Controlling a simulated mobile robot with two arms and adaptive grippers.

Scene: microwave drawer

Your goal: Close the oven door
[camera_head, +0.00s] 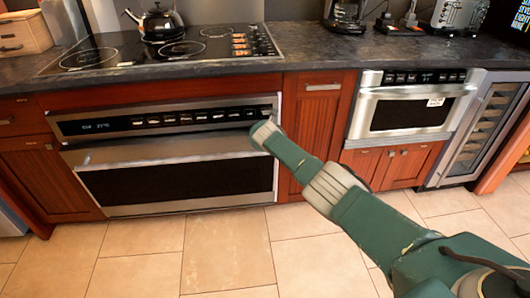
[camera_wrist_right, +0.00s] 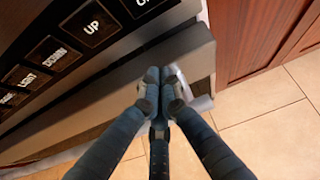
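The oven (camera_head: 165,117) is built into the red-brown cabinets below the cooktop. Its door (camera_head: 180,183) has a dark window and a steel frame. The door stands close to upright, with a narrow dark band between its top and the control panel; I cannot tell exactly how far ajar it is. My right gripper reaches the oven's upper right corner in the head view, where its fingers are mostly hidden. In the right wrist view my right gripper (camera_wrist_right: 161,82) has its fingertips together, against or just over the door's top right end (camera_wrist_right: 190,62). My left gripper is not in view.
A second, smaller oven (camera_head: 410,108) and a glass-fronted cooler (camera_head: 483,130) are to the right. A black kettle (camera_head: 160,24) stands on the cooktop (camera_head: 100,55) above. The tiled floor (camera_head: 170,255) before the oven is clear.

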